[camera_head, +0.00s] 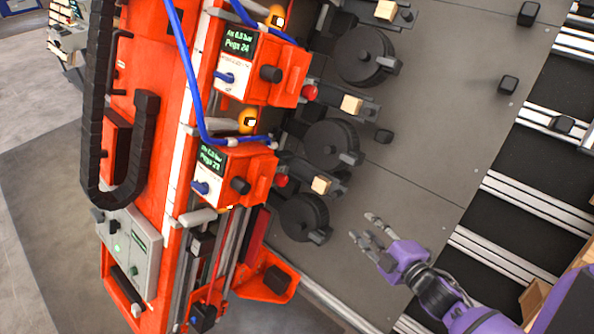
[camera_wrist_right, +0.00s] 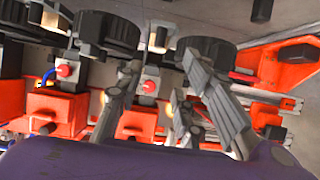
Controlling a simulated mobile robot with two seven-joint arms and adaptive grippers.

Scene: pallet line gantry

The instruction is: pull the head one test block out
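Small pale wooden test blocks sit in dark holders beside the orange heads: a lower block (camera_head: 320,185), a middle block (camera_head: 351,104) and a top block (camera_head: 386,10). I cannot tell which belongs to head one. The lower orange head (camera_head: 240,175) and upper orange head (camera_head: 262,72) carry lit displays and red buttons. My right gripper (camera_head: 362,227) is open and empty over the grey plate, right of the lower black wheel and below the lower block, apart from it. In the right wrist view, a pale block (camera_wrist_right: 158,39) shows beyond the spread fingers. My left gripper is out of view.
Black round wheels (camera_head: 304,217) with grey arms stand beside the blocks. Blue hoses (camera_head: 199,110) and a black cable chain (camera_head: 98,110) run along the orange gantry. The grey plate (camera_head: 440,130) is mostly clear, with small black knobs (camera_head: 508,85). Metal rails (camera_head: 540,205) lie at right.

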